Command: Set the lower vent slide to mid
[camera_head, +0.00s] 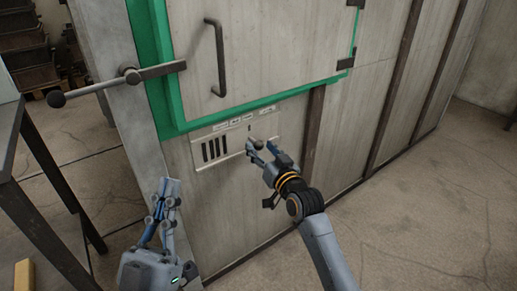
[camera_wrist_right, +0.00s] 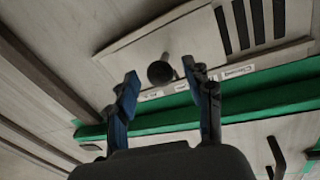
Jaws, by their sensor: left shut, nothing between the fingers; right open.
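The lower vent plate (camera_head: 199,158) is a pale panel with several dark slots, low on the cabinet front below the green-framed door. Its slots also show in the right wrist view (camera_wrist_right: 257,20). The slide's dark round knob (camera_wrist_right: 161,72) stands out from the plate, beside the slots. My right gripper (camera_head: 261,147) is open at the plate. In the right wrist view its fingertips (camera_wrist_right: 159,74) appear on either side of the knob; contact cannot be told. My left gripper (camera_head: 171,184) is shut and empty, in front of the cabinet, left of the vent.
Small labels (camera_head: 234,122) sit above the slots; their text is unreadable. The door has a dark vertical handle (camera_head: 219,60) and a latch bar with a ball end (camera_head: 56,99). A dark metal table (camera_head: 39,224) stands at left. The floor at right is clear.

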